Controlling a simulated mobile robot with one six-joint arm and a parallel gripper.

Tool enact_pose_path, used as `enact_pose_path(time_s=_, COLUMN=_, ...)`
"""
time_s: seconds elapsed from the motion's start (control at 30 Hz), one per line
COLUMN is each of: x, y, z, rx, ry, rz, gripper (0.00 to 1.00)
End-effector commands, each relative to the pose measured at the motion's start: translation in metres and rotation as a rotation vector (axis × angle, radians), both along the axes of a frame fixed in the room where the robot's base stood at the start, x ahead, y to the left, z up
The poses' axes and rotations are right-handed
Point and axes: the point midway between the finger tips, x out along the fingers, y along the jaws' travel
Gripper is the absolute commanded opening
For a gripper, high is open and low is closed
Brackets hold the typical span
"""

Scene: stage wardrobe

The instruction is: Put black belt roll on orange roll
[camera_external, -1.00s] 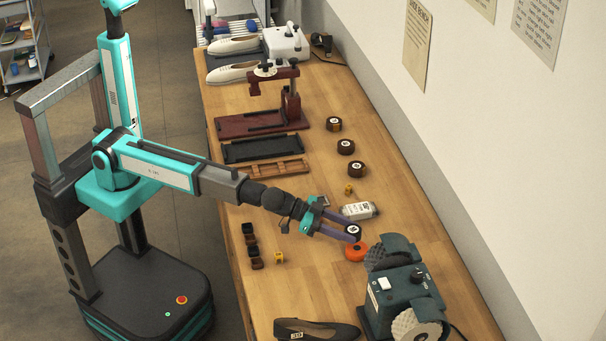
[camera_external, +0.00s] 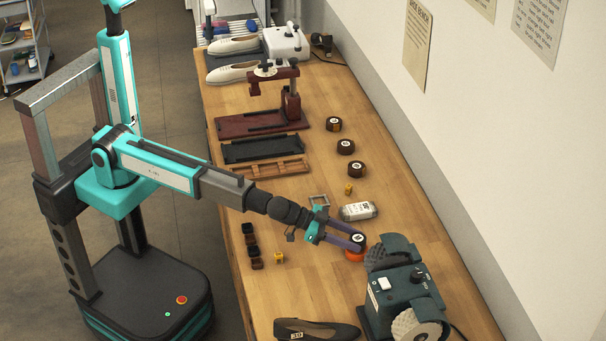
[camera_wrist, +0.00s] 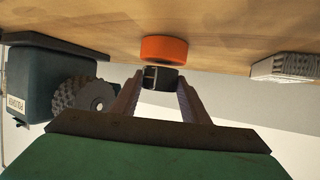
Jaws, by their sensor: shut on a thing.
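The black belt roll (camera_external: 358,239) has a white label on top and is held between the fingertips of my gripper (camera_external: 352,240). My gripper is shut on it. The orange roll (camera_external: 354,255) lies on the bench directly under the black roll, partly covered by it and the fingers. In the wrist view, where the bench is at the top, the orange roll (camera_wrist: 164,49) borders the black roll (camera_wrist: 160,78) between my fingers (camera_wrist: 158,92). Whether the two rolls touch is hard to tell.
A dark green grinding machine (camera_external: 402,292) stands close on the right of the rolls. A dark shoe (camera_external: 316,331) lies at the front. Several brown rolls (camera_external: 345,147) line the bench's back right.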

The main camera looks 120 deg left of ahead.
Motion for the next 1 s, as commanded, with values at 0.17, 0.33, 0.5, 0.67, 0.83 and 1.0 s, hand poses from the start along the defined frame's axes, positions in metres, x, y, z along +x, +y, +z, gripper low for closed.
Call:
enact_pose_path(time_s=0.17, x=0.0003, y=-0.0002, z=-0.0064, rx=0.001, ry=-0.002, rz=-0.001, gripper=0.17)
enact_pose_path(time_s=0.33, x=0.0002, y=-0.0001, z=-0.0064, rx=0.001, ry=-0.002, rz=-0.001, gripper=0.17)
enact_pose_path(time_s=0.5, x=0.0002, y=-0.0001, z=-0.0085, rx=0.001, ry=-0.002, rz=-0.001, gripper=0.17)
enact_pose_path(time_s=0.67, x=0.0001, y=-0.0001, z=-0.0097, rx=0.001, ry=-0.001, rz=0.000, gripper=0.45)
enact_pose_path(time_s=0.83, x=0.0001, y=-0.0001, z=-0.0093, rx=0.001, ry=-0.001, rz=0.000, gripper=0.60)
enact_pose_path(time_s=1.0, x=0.0001, y=-0.0001, z=-0.0093, rx=0.001, ry=-0.001, rz=0.000, gripper=0.60)
